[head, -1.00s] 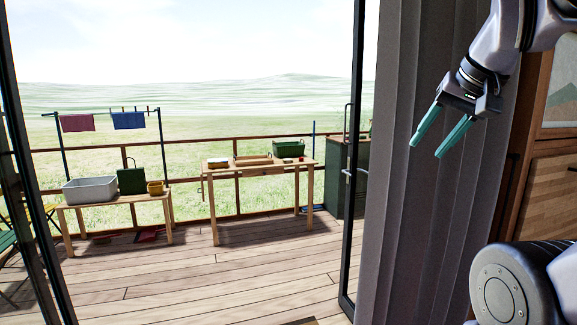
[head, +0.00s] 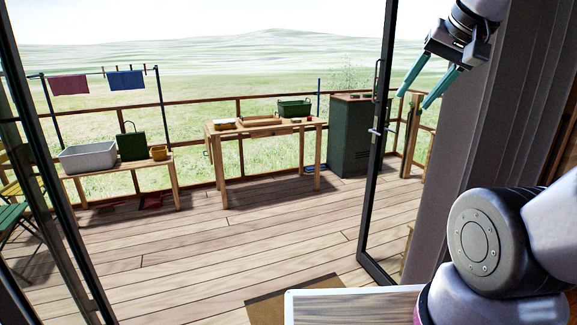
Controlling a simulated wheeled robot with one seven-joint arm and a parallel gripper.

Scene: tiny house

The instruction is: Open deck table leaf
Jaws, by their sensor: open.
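The wooden deck table (head: 266,127) stands out on the deck by the railing, seen through the open doorway. Small items and a green box (head: 294,108) rest on its top. I cannot tell a separate leaf from here. My gripper (head: 413,94) is at the upper right, inside the doorway, with its two teal fingers apart and nothing between them. It is well apart from the table.
The glass door (head: 380,150) stands at the opening's right, beside a grey curtain (head: 465,140). A low bench (head: 175,175) with a grey tub (head: 88,157) stands left. A green cabinet (head: 350,135) stands right. Green chairs (head: 12,205) are far left. The middle deck boards are clear.

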